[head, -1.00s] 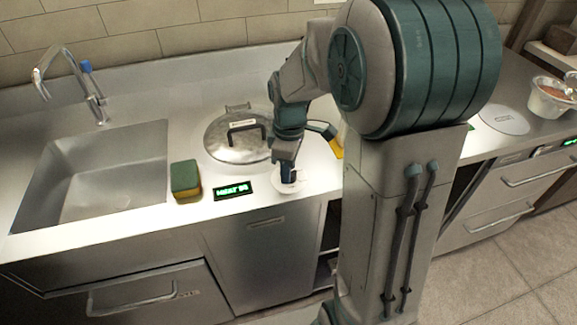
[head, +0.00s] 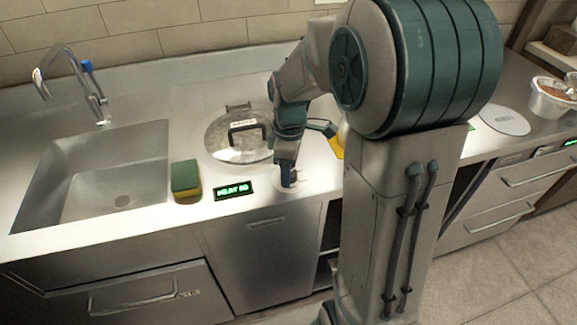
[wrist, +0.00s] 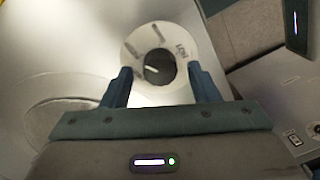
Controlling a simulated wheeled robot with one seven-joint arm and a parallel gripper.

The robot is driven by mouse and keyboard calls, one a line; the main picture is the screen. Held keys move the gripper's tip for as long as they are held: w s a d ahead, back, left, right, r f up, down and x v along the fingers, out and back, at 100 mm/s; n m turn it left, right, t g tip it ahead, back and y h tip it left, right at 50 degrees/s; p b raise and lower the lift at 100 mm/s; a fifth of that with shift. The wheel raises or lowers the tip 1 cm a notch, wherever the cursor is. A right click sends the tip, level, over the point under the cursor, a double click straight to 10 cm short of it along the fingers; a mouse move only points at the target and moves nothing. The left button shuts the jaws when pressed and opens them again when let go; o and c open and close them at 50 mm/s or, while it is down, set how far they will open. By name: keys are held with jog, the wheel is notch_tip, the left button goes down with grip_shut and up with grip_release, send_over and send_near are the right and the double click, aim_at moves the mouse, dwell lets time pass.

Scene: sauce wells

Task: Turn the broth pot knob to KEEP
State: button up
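The broth pot knob (wrist: 160,62) shows in the wrist view as a dark round centre inside a white ring dial (wrist: 133,47) with small markings, too blurred to read. In the head view the white dial (head: 303,181) sits on the counter front, partly covered by my gripper (head: 289,184). In the wrist view my gripper (wrist: 161,76) has its two fingers apart, one on each side of the dark centre, with gaps visible. A green-lit display (head: 233,190) left of the dial reads HEAT and a number, possibly 90. The lidded pot (head: 222,140) is set in the counter behind.
A green and yellow sponge (head: 186,180) stands left of the display, beside the sink (head: 100,165). A yellow object (head: 337,148) shows partly behind my arm. A white round disc (head: 503,121) and a tub (head: 550,103) lie on the right counter.

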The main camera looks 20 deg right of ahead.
notch_tip(320, 180, up, 14)
jog(key=shift+w+d+p, duration=0.15)
jog(key=shift+w+p, duration=0.15)
jog(key=shift+w, duration=0.05)
jog(key=shift+s+f, duration=0.1)
dwell(0.4)
jog(key=s+f+m+t, duration=0.1)
jog(key=s+f+m, duration=0.2)
jog(key=s+m, duration=0.3)
jog(key=s+f+m+t, duration=0.2)
jog(key=s+m, duration=0.5)
jog(key=s, duration=0.2)
jog(key=shift+f, duration=0.4)
